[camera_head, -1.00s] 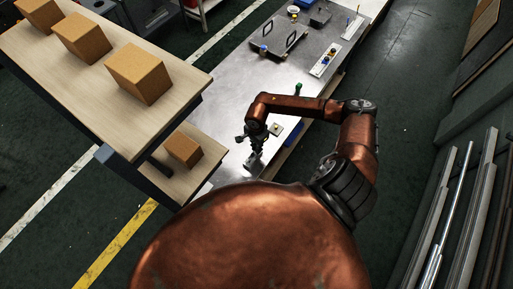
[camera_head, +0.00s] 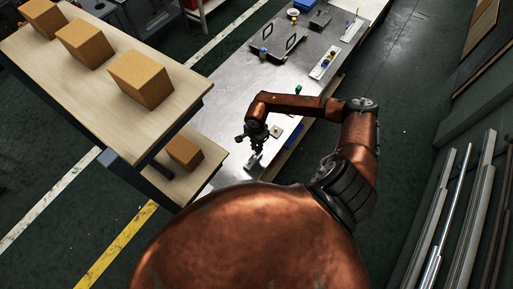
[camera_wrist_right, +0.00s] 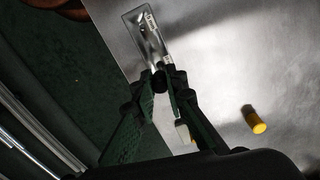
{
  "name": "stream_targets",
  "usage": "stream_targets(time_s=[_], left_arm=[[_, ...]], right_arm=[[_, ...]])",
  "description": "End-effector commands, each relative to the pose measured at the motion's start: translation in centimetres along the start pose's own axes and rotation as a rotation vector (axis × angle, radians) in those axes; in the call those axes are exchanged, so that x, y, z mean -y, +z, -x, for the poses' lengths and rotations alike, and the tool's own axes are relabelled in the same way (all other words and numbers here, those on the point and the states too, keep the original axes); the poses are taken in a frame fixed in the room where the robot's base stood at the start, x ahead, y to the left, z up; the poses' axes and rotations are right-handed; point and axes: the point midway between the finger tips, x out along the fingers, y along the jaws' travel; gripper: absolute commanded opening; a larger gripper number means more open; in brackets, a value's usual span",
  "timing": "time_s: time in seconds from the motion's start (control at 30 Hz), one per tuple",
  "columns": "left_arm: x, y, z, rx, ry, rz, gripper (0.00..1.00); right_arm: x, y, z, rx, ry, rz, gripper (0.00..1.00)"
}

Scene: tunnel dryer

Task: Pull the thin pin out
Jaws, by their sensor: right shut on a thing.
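My right gripper (camera_head: 258,147) is above the near end of the steel table, close over a small grey metal fixture (camera_head: 254,160). In the right wrist view the gripper's fingertips (camera_wrist_right: 160,80) are brought together near the lower end of this fixture (camera_wrist_right: 147,33), which has a flat plate and an upright part. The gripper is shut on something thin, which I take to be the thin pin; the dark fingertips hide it. I cannot tell how much of it is in the fixture. My left gripper is not in view.
The steel table (camera_head: 235,105) carries a tray with handles (camera_head: 280,42) and a switch panel (camera_head: 324,64) farther back. A yellow-ended cylinder (camera_wrist_right: 255,122) stands right of the fingers. A wooden table (camera_head: 185,88) with cardboard boxes (camera_head: 140,78) is at left.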

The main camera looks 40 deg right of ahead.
Motion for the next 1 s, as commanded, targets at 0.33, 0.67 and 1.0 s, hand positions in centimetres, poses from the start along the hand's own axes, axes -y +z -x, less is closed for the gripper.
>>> stream_targets(time_s=[0.33,0.67,1.0], left_arm=[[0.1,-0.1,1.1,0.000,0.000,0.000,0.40],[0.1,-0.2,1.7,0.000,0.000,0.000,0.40],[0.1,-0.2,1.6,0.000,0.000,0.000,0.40]], right_arm=[[0.0,0.0,2.4,-0.001,0.000,0.001,0.00],[0.0,0.0,4.1,0.000,0.000,0.000,0.00],[0.0,0.0,4.0,0.000,0.000,0.000,0.00]])
